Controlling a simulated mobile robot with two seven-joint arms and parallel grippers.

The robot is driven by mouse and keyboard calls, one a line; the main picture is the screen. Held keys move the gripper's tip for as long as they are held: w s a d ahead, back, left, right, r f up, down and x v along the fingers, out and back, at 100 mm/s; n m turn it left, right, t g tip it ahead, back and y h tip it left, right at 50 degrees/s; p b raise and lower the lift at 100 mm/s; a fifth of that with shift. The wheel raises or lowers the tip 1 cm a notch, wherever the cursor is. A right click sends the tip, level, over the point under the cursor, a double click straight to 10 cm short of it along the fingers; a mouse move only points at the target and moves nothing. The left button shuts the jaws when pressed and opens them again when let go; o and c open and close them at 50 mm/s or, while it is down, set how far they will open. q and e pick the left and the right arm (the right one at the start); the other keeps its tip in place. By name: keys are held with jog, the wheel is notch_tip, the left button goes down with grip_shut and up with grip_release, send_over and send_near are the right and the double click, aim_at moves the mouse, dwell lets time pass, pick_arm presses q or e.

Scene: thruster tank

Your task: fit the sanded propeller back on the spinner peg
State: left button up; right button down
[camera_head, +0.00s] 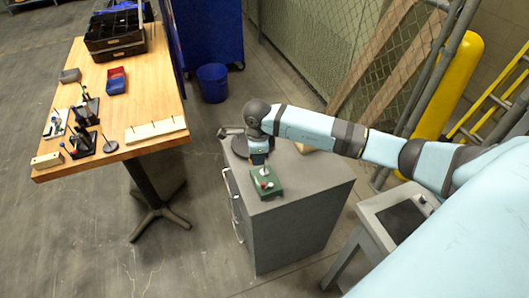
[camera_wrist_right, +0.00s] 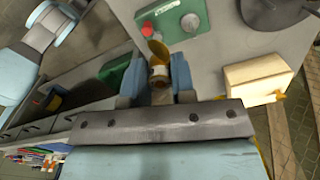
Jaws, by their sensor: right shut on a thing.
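The green box (camera_head: 264,186) sits on top of the grey cabinet (camera_head: 300,183), with a red knob (camera_head: 263,185) and a small pale upright part near it. In the right wrist view the green box (camera_wrist_right: 176,22) shows a red knob (camera_wrist_right: 148,28) and a round grey disc (camera_wrist_right: 190,22), which may be the spinner. My right gripper (camera_wrist_right: 158,84) is shut on a brass-coloured piece, apparently the propeller (camera_wrist_right: 157,50), close to the box's near edge. The fingers hide part of it. I cannot tell whether it touches the box. My left gripper is out of view.
A cream block (camera_wrist_right: 258,80) and a dark round base (camera_wrist_right: 272,10) are also on the cabinet top. A wooden table (camera_head: 150,85) with a black crate (camera_head: 115,35) and small tools stands at the left. A blue bin (camera_head: 213,83) is on the floor.

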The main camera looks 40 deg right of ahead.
jog(key=w+d+m, duration=0.1)
jog(key=m, duration=0.2)
jog(key=w+d+f+m+b, duration=0.1)
jog(key=d+m, duration=0.1)
jog(key=m, duration=0.2)
jog(key=w+d+f+m+b, duration=0.1)
jog(key=m, duration=0.2)
jog(key=shift+d+m, duration=0.25)
jog(key=shift+m, duration=0.05)
jog(key=shift+f+b, duration=1.35)
jog(key=shift+f, duration=0.6)
jog(key=shift+f, duration=0.35)
jog(key=shift+f+b, duration=0.4)
jog(key=shift+b, duration=0.1)
jog(key=shift+f, duration=0.3)
jog(key=shift+f+b, duration=0.5)
